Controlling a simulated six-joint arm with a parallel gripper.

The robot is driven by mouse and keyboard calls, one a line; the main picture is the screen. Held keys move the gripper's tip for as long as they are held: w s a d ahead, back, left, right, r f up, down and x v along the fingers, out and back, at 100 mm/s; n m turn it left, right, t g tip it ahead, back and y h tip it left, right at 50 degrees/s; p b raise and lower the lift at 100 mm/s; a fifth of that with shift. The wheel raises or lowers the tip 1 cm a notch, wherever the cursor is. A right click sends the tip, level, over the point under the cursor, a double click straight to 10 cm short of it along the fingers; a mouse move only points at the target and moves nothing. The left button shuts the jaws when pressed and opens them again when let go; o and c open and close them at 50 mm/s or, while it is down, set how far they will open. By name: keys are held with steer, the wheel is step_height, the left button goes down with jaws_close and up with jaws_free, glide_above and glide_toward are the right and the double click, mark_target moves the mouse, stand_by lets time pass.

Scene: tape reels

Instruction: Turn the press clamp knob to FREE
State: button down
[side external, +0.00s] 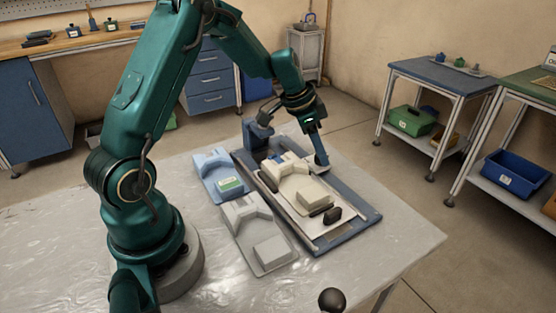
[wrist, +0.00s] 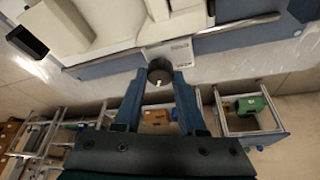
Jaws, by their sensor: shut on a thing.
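My gripper (side external: 321,160) reaches down at the far right edge of the blue-grey press (side external: 356,225). In the wrist view my gripper (wrist: 159,77) has its two blue fingers on either side of a dark round knob (wrist: 160,70), shut on it. A small white mark shows on the knob's near face, pointing toward the bottom of the picture. A pale label plate (wrist: 168,50) sits just behind the knob; its lettering is too small to read. In the side view the fingers mostly hide the knob. A cream block-like part (side external: 290,178) rests on the press bed.
A light blue tray (side external: 212,180) and a grey-white tray (side external: 258,238) with shaped blocks lie left of the press. A black ball-topped post (side external: 332,299) stands at the table's front edge. The table's front right is clear. Shelved carts stand beyond the table.

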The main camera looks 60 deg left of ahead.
steer(key=n, duration=0.2)
steer(key=n+y, duration=0.1)
steer(key=n, duration=0.1)
steer(key=shift+d+y, duration=0.15)
steer(key=shift+y, duration=0.15)
steer(key=n+y, duration=0.1)
steer(key=n, duration=0.1)
steer(key=n+y, duration=0.1)
steer(key=n, duration=0.2)
steer(key=shift+d, duration=0.15)
steer(key=n+g+y, duration=0.1)
steer(key=n, duration=0.3)
steer(key=shift+w+n, duration=0.15)
steer(key=shift+n, duration=0.25)
steer(key=n+g, duration=0.1)
steer(key=n, duration=0.1)
steer(key=n+y, duration=0.1)
steer(key=n, duration=0.1)
steer(key=shift+d+n+g, duration=0.1)
steer(key=shift+n+g, duration=0.3)
steer(key=shift+c, duration=2.4)
jaws_free()
steer(key=shift+r, duration=0.1)
